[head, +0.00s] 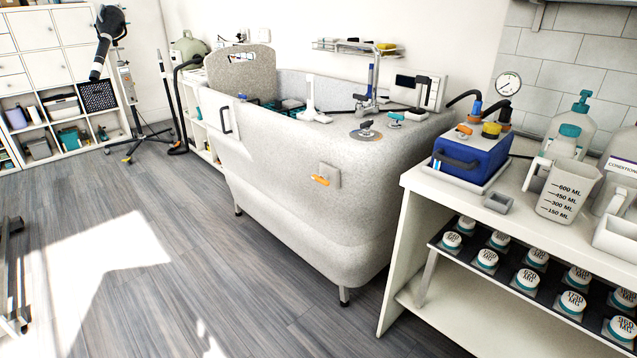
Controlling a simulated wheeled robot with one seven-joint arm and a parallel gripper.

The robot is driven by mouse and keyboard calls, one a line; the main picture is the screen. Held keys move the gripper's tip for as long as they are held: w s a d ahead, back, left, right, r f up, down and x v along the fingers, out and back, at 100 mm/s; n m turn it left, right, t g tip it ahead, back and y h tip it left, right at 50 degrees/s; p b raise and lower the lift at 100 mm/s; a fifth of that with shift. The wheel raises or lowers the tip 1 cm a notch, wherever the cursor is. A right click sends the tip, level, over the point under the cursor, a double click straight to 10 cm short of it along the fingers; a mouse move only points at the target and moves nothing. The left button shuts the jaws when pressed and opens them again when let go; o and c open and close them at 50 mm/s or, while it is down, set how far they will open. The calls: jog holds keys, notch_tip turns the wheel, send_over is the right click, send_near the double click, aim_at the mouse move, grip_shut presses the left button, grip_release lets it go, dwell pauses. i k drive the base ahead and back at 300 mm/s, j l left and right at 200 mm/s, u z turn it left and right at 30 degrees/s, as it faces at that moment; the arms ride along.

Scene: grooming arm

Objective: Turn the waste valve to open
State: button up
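A grey speckled grooming tub (295,225) stands on short legs in the middle of the head view. On its near side is a small square plate (330,174) with an orange lever handle (320,180), which looks like the waste valve. The lever points left and lies close to horizontal. No label on it can be read, so I cannot tell its open or shut position. My gripper is not in the head view.
A white bench (408,183) stands right of the tub, carrying a blue box (466,160), a measuring jug (568,191) and pump bottles. Its lower shelf holds several lidded jars. The wooden floor (190,240) before the tub is clear. A dryer stand (128,95) stands at the back left.

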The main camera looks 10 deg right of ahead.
aim_at(324, 179)
jog(key=i+j+z, duration=0.1)
jog(key=z, duration=0.65)
jog(key=i+j+z, duration=0.35)
jog(key=j+z, duration=0.15)
jog(key=j, duration=0.2)
jog(key=i+j+z, duration=0.1)
jog(key=j+z, duration=0.15)
jog(key=j, duration=0.15)
jog(key=j+z, duration=0.25)
jog(key=j, duration=0.2)
jog(key=i+j, duration=0.15)
jog(key=j, duration=0.75)
jog(key=i+j+z, duration=0.1)
jog(key=j, duration=0.8)
jog(key=i+j+z, duration=0.1)
jog(key=j, duration=1.75)
jog(key=i+z, duration=0.05)
jog(key=i, duration=0.05)
